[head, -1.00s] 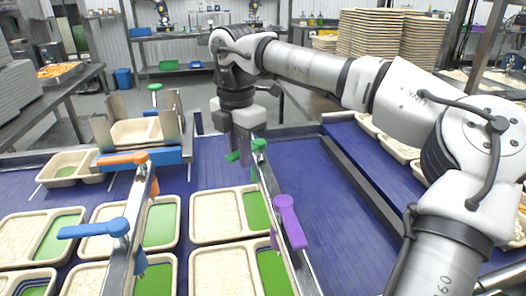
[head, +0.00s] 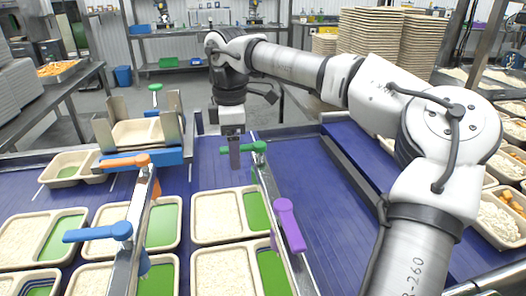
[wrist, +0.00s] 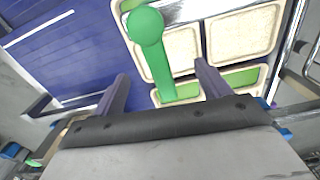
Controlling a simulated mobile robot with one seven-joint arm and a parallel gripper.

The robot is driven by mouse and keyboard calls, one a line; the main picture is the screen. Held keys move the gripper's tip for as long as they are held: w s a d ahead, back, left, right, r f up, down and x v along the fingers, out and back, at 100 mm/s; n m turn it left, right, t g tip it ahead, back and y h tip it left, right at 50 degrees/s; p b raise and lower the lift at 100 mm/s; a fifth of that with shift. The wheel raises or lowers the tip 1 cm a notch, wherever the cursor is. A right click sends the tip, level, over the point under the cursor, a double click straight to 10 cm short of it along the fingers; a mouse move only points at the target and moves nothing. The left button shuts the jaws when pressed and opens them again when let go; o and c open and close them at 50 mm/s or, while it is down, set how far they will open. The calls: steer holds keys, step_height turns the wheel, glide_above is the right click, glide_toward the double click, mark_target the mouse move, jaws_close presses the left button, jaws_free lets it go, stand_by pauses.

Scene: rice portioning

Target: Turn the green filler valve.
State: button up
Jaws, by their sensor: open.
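The green filler valve (head: 258,147) stands on the far end of the right metal rail in the head view, its lever pointing left. My gripper (head: 234,164) is at this lever, and its fingers hide part of it. In the wrist view, the green lever (wrist: 160,68) runs between the two spread fingers of my gripper (wrist: 160,72), with a gap on each side. My gripper is open and holds nothing. The round pivot end of the lever lies beyond the fingertips.
A purple valve (head: 288,222) is nearer on the same rail. Blue (head: 98,232) and orange (head: 126,161) valves sit on the left rail. Another green valve (head: 155,87) is at the back. Compartment trays (head: 218,191) lie below on the blue conveyor (head: 300,165).

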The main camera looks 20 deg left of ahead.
steer(key=shift+o, duration=1.3)
step_height(320, 180, up, 8)
steer(key=p, duration=0.7)
steer(key=shift+s+f, duration=0.1)
